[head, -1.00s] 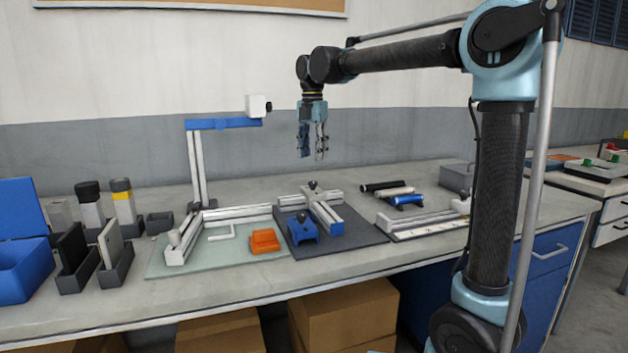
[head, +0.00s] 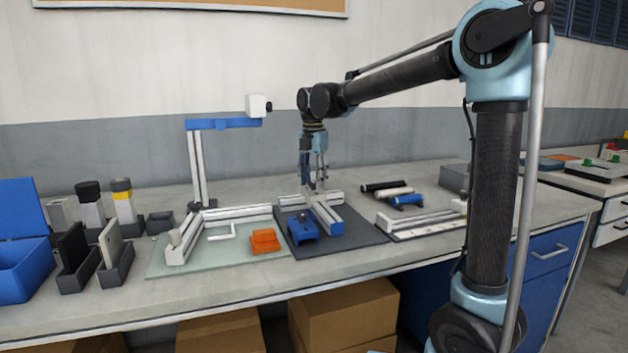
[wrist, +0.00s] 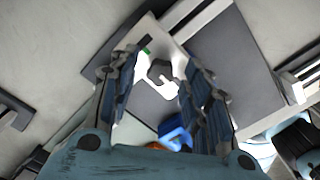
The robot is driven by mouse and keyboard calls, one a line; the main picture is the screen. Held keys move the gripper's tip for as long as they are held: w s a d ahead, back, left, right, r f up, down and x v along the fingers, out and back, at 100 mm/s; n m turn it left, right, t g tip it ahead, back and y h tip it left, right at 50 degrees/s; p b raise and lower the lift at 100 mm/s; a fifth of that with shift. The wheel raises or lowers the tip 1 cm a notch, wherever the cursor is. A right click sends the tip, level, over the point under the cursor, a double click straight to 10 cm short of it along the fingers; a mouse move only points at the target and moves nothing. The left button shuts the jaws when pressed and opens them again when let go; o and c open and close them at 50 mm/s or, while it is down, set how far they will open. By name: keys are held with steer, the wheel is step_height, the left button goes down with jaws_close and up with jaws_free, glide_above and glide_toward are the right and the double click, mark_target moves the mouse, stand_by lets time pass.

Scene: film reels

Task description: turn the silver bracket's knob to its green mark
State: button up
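The silver bracket (head: 322,212) stands on the dark grey mat (head: 362,236) in the middle of the bench. Its dark knob (wrist: 160,71) shows in the wrist view on a bright plate. A small green mark (wrist: 146,47) lies up and left of the knob, close to the left finger. I cannot tell which way the knob points. My gripper (head: 313,188) points down over the bracket's back end, where its fingers hide the knob in the head view. In the wrist view my gripper (wrist: 160,74) is open, with the knob showing between its two fingers and no clear contact.
A blue block (head: 303,229) sits on the mat beside the bracket. On the left are a light mat with an orange block (head: 265,241) and a post with a blue arm (head: 222,124).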

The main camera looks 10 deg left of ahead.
jaws_close()
